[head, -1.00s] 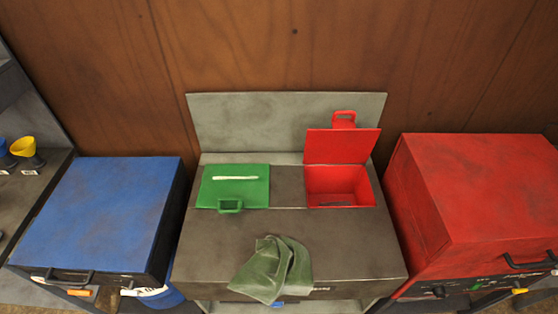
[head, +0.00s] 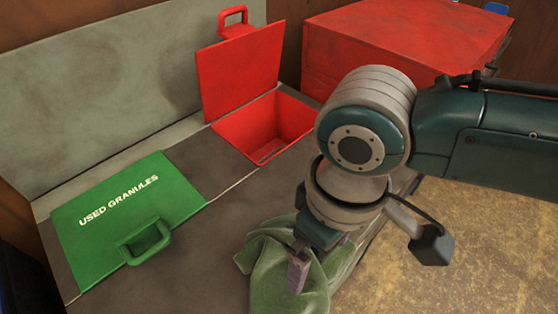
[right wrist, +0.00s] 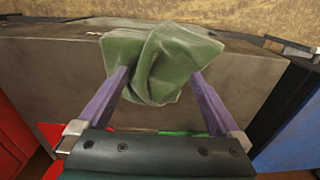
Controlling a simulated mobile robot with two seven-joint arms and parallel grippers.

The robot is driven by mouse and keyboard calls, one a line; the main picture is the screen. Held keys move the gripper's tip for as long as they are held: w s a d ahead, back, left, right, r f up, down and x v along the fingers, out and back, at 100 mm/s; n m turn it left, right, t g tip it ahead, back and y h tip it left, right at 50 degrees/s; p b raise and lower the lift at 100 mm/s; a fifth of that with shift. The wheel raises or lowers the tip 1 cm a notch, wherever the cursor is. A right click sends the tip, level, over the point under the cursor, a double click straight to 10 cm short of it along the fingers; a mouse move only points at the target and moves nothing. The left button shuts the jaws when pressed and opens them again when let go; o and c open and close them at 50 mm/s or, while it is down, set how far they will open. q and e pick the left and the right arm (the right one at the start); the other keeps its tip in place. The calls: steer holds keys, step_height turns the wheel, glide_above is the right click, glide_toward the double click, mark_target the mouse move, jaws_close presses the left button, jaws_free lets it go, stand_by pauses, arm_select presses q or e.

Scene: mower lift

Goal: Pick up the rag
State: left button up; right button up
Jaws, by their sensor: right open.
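The green rag (head: 270,275) lies crumpled over the front edge of the grey bench in the head view. My right gripper (head: 298,275) is pointed down at the rag, with one finger clearly showing against the cloth. In the right wrist view the rag (right wrist: 160,58) sits between the tips of the two purple fingers of my right gripper (right wrist: 158,80). The fingers are spread wide, one on each side of the cloth. Whether they touch it is hard to tell. My left gripper is not in view.
The bench (head: 215,235) has a shut green lid (head: 125,210) marked "USED GRANULES" and a red bin (head: 265,135) with its red lid (head: 240,75) raised. A large red box (head: 400,40) stands beyond it. Bare floor (head: 480,240) shows at the right.

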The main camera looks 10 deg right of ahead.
mark_target(315, 285)
steer(key=f+b, duration=0.6)
steer(key=d+f+b, duration=0.1)
steer(key=f+b, duration=0.2)
steer(key=f, duration=0.1)
steer(key=shift+w+b, duration=0.3)
steer(key=shift+b, duration=0.05)
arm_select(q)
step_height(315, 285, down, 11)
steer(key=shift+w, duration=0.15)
arm_select(e)
steer(key=shift+f, duration=0.45)
arm_select(q)
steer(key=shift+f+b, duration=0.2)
steer(key=shift+b, duration=0.15)
arm_select(e)
steer(key=shift+f, duration=0.2)
steer(key=shift+c, duration=0.2)
